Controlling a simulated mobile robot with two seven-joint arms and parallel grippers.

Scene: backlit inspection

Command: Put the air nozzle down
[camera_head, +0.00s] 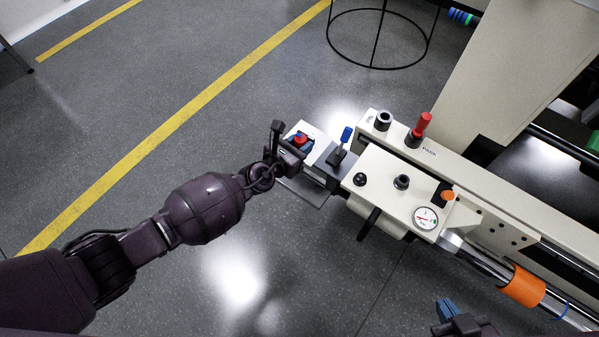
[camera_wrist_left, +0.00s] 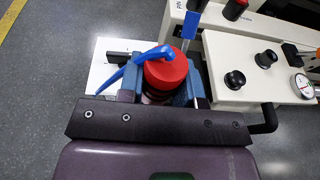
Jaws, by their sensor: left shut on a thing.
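The air nozzle, with a round red body (camera_wrist_left: 166,74) and a bent blue part on top, sits between the fingers of my left gripper (camera_wrist_left: 163,88) in the left wrist view. In the head view the nozzle (camera_head: 300,139) is a small red and blue shape at my left gripper (camera_head: 292,147), which is shut on it. A pale plate (camera_wrist_left: 98,76) lies under or just behind it; I cannot tell whether the nozzle touches it. My right gripper (camera_head: 447,310) shows only partly at the bottom right of the head view, with its opening unclear.
The cream machine carriage (camera_head: 385,185) stands right of my left gripper, with black knobs, a pressure gauge (camera_head: 426,219) and an upright blue-topped lever (camera_head: 345,138). A red knob (camera_head: 422,125) rises behind. A wire-framed stand (camera_head: 378,40) is at the back. Open floor lies left.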

